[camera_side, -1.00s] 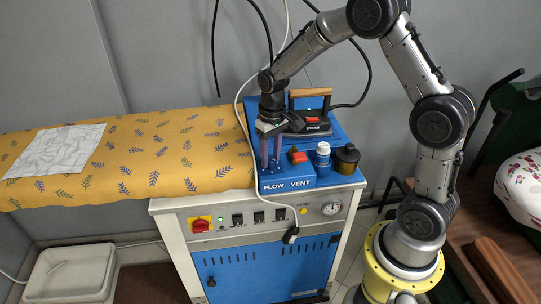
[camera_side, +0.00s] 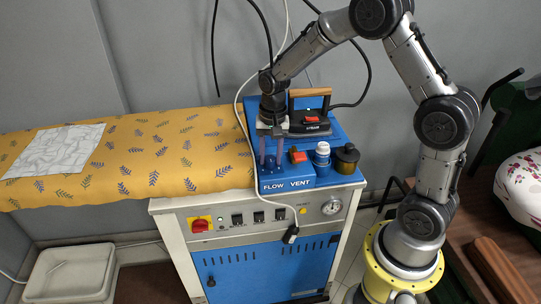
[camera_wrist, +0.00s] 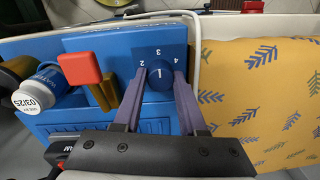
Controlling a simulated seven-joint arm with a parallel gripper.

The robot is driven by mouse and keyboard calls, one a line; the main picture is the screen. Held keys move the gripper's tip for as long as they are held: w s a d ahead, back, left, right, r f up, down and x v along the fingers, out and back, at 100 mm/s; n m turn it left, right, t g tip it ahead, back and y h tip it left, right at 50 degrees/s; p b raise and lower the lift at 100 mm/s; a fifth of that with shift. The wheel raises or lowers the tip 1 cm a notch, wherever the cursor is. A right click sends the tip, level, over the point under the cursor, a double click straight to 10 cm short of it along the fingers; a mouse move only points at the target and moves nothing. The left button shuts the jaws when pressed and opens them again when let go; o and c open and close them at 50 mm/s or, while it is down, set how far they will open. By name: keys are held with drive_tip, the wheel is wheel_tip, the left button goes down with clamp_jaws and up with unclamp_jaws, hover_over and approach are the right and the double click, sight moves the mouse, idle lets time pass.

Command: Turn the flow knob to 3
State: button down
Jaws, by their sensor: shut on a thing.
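The flow knob (camera_wrist: 159,76) is a round blue knob with a white line on top, on a dark blue dial plate (camera_wrist: 150,53) in the wrist view. The white line points up in the picture, roughly toward the 3. My gripper (camera_wrist: 158,82) has its two purple fingers on either side of the knob and is shut on it. In the side view my gripper (camera_side: 270,163) reaches down at the left of the blue console (camera_side: 300,183), above the "FLOW" label; the fingers partly hide the knob there.
A red-topped vent lever (camera_side: 298,157), a white bottle with a blue label (camera_side: 322,155) and a dark jar (camera_side: 346,158) stand right of the knob. A steam iron (camera_side: 310,121) sits behind. A white hose (camera_side: 240,128) runs along the console's left edge, beside the yellow ironing board (camera_side: 205,150).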

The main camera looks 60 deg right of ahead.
sight(272, 158)
drive_tip(key=shift+r, duration=0.1)
idle(0.5)
drive_tip(key=shift+c, duration=2.3)
unclamp_jaws()
wheel_tip(272, 158, up, 14)
drive_tip(key=shift+s+d, duration=0.15)
drive_tip(key=shift+s, duration=0.05)
